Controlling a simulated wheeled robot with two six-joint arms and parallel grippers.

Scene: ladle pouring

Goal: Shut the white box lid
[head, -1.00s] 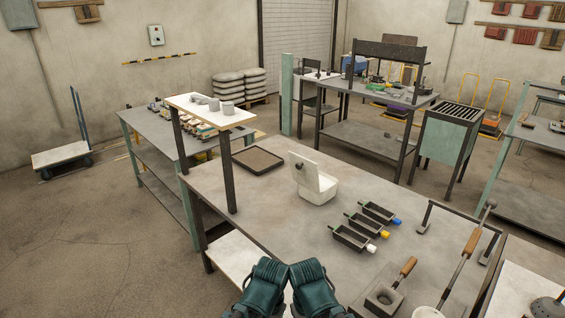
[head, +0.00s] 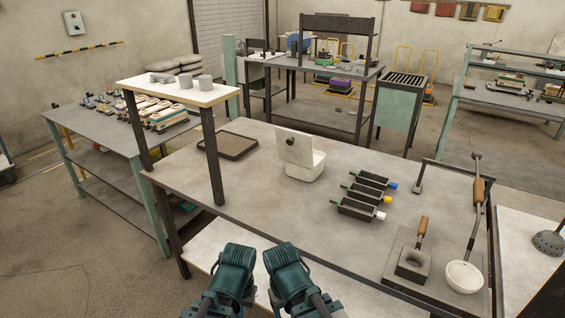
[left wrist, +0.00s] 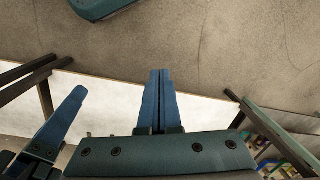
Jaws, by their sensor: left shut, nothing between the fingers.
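The white box (head: 306,170) stands on the grey workbench, in the middle of the head view. Its lid (head: 299,150) stands up open at the back left, with a dark round knob (head: 291,142) on it. My two teal arm ends show side by side at the bottom of the head view, in front of the bench and well apart from the box; their fingertips cannot be made out there. In the left wrist view my left gripper (left wrist: 160,100) has its blue fingers together with nothing between them. The box is not in that view. My right gripper's jaws cannot be made out clearly.
On the bench (head: 270,210) are a dark tray (head: 228,146), several small black moulds (head: 357,209) to the box's right, and a ladle (head: 465,275) at far right. A raised shelf (head: 180,91) on dark posts stands at left. Bench surface before the box is clear.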

